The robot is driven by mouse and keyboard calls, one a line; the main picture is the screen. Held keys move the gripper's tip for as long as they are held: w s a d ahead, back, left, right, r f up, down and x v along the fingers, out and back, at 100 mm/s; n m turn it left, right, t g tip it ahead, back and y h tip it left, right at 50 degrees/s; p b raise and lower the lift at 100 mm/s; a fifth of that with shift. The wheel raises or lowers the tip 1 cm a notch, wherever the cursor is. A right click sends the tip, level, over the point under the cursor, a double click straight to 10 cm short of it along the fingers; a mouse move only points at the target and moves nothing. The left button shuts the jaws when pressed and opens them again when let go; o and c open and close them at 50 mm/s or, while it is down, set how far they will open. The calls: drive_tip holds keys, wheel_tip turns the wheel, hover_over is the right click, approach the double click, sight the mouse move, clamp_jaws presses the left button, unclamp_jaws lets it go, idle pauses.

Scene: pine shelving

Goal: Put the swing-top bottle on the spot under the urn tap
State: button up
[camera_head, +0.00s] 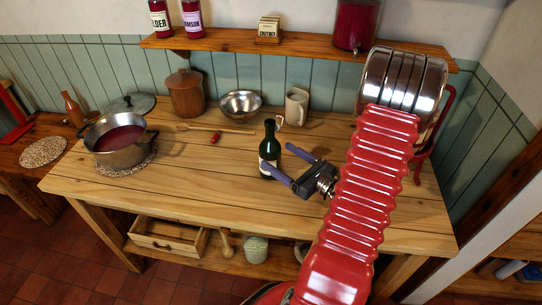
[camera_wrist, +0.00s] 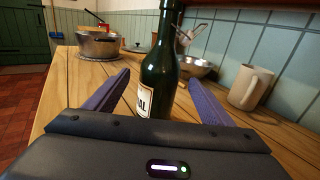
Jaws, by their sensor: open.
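The swing-top bottle (camera_head: 270,150) is dark green with a pale label and stands upright on the wooden table. In the wrist view the bottle (camera_wrist: 160,65) rises between the two purple fingers, with a wire piece beside its neck. My gripper (camera_head: 277,156) is open, low over the table, with a finger on each side of the bottle; I see no clear contact. A vessel with dark red contents (camera_head: 356,24) on the wall shelf may be the urn.
A pot (camera_head: 120,148) stands on a mat at the left, and a wooden spoon (camera_head: 222,129) lies behind the bottle. A metal bowl (camera_head: 240,103) and a cream mug (camera_head: 297,105) stand at the back. The front of the table looks clear.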

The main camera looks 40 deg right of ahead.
sight(274, 127)
drive_tip(key=shift+w+a, duration=0.2)
drive_tip(key=shift+w, duration=2.4)
drive_tip(key=shift+c, duration=0.6)
drive_tip(key=shift+r, duration=0.1)
drive_tip(key=c, duration=1.8)
drive_tip(key=shift+r, duration=0.2)
drive_tip(key=shift+r, duration=4.75)
